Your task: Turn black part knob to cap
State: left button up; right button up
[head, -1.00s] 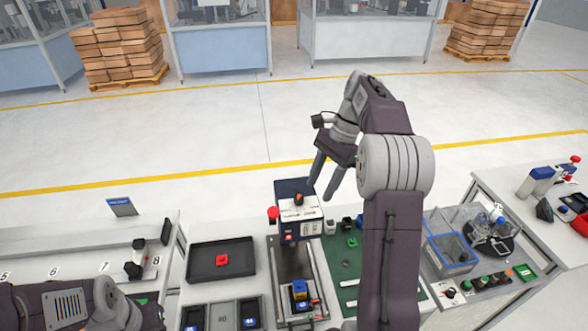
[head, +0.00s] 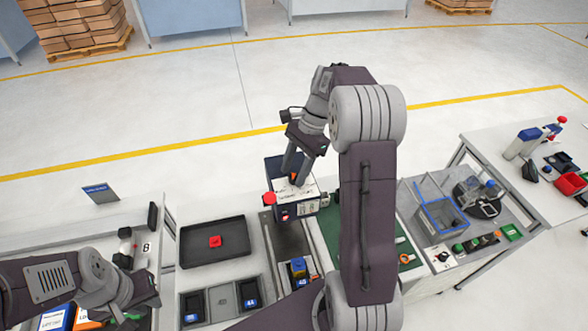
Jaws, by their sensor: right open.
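A small orange and black knob (head: 294,178) sits on the white labelled top of a dark blue machine (head: 298,210) in the head view. My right gripper (head: 294,175) is open and points down over this top, its two fingers on either side of the knob. The fingers partly hide the knob and the label text, and I cannot tell whether they touch it. My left gripper (head: 142,293) is at the lower left, away from the machine; its fingers are not clear.
A red button (head: 269,198) sticks out at the machine's left. A black tray (head: 180,250) with a red part (head: 215,241) is further left. A blue and yellow block (head: 298,267) sits on the rails in front. A blue-rimmed bin (head: 428,232) stands right of my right arm.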

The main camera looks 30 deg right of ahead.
jog(key=shift+s, duration=0.45)
jog(key=shift+s+r, duration=0.1)
jog(key=shift+c, duration=0.6)
jog(key=shift+w, duration=0.3)
grip_shut()
pick_arm(q)
jog(key=shift+s+r, duration=0.1)
jog(key=shift+s, duration=0.25)
pick_arm(e)
jog(key=shift+s, duration=0.1)
pick_arm(q)
jog(key=shift+r, duration=0.1)
